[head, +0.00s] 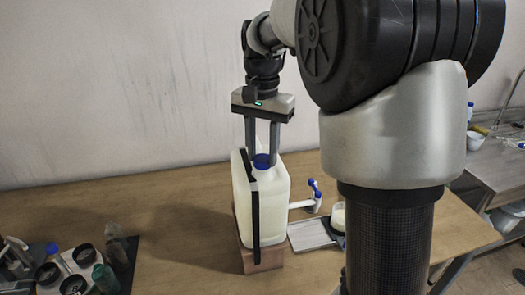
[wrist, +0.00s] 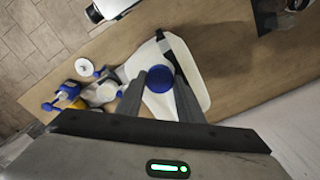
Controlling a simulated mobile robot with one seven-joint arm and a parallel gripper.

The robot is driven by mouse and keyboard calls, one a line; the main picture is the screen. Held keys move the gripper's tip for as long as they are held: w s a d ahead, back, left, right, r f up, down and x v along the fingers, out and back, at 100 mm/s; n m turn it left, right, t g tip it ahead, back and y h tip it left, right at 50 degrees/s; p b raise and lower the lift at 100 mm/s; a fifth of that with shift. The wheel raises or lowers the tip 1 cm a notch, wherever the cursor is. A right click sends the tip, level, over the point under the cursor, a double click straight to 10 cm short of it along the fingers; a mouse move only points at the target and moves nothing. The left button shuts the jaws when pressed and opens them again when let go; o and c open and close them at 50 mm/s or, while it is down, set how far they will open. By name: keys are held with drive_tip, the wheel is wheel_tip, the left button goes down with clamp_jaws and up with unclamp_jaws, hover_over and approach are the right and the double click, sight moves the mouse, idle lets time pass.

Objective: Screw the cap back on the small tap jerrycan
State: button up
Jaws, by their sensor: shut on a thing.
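The small tap jerrycan (head: 271,208) is a whitish translucent canister with a black strap, standing upright on a brown wooden block (head: 262,261). A white tap with blue parts (head: 315,196) sticks out at its lower right. The blue cap (head: 263,162) sits at the jerrycan's top opening; it also shows in the wrist view (wrist: 159,79). My gripper (head: 262,157) points straight down from above, with its two fingers on either side of the cap, shut on it. I cannot tell how far the cap is threaded on. The neck is hidden below it.
A pale board (head: 309,234) and a white cup (head: 339,215) are to the right of the block. At the left, dark-rimmed containers (head: 85,255) and bottles (head: 104,279) stand close together. The table between them and the block is clear. A wall is behind.

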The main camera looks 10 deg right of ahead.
drive_tip(key=o, duration=0.8)
drive_tip(key=shift+s+f, duration=0.1)
drive_tip(key=shift+f, duration=0.1)
drive_tip(key=shift+o, duration=0.6)
drive_tip(key=shift+r, duration=0.2)
drive_tip(key=n, duration=0.4)
drive_tip(key=shift+n, duration=0.9)
drive_tip(key=n, duration=0.2)
drive_tip(key=shift+d+n, duration=0.1)
drive_tip(key=shift+n, duration=0.3)
drive_tip(key=n, duration=0.3)
